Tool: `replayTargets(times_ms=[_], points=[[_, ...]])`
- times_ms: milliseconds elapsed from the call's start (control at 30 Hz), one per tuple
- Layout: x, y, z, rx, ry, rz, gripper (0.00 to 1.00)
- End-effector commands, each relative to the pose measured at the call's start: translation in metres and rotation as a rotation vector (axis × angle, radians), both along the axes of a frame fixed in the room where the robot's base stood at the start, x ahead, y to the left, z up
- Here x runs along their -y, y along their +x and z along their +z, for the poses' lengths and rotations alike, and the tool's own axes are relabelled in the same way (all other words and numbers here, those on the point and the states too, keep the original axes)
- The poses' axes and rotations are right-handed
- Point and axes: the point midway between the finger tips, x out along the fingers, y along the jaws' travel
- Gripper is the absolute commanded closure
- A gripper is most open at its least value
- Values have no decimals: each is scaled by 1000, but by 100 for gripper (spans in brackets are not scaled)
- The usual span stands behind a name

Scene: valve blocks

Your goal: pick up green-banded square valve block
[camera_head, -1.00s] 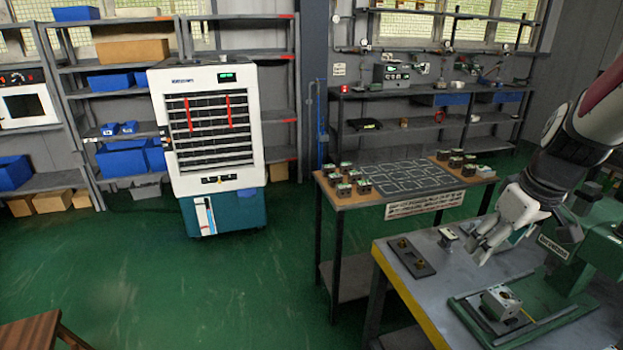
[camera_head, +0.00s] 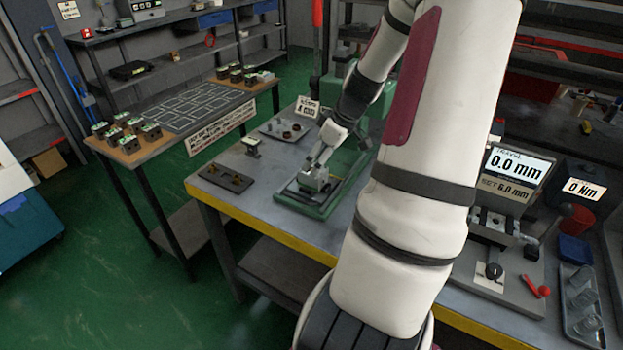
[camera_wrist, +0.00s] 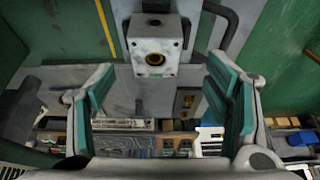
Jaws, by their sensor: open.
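A pale square valve block (camera_head: 314,178) sits on the green fixture (camera_head: 300,202) on the grey workbench. The block lies ahead, toward the top of that view, between the lines of the pads. I cannot tell whether any finger touches it.
A dark plate (camera_head: 225,178) with brass parts and a small block (camera_head: 251,146) on a stand lie left of the fixture. A tray (camera_head: 285,129) is behind. Several blocks (camera_head: 129,143) stand on the side table. A travel display (camera_head: 514,168) stands right of my arm.

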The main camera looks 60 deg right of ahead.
Motion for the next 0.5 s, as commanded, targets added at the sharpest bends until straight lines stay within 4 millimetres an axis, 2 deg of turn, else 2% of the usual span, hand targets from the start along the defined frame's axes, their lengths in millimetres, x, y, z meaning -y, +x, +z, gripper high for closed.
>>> replayTargets(times_ms=[33, 333, 500], points=[[-1, 3, -6, -1, 2, 1, 28], [1, 10, -22, -1, 2, 1, 28], [3, 21, -44, -1, 3, 2, 28]])
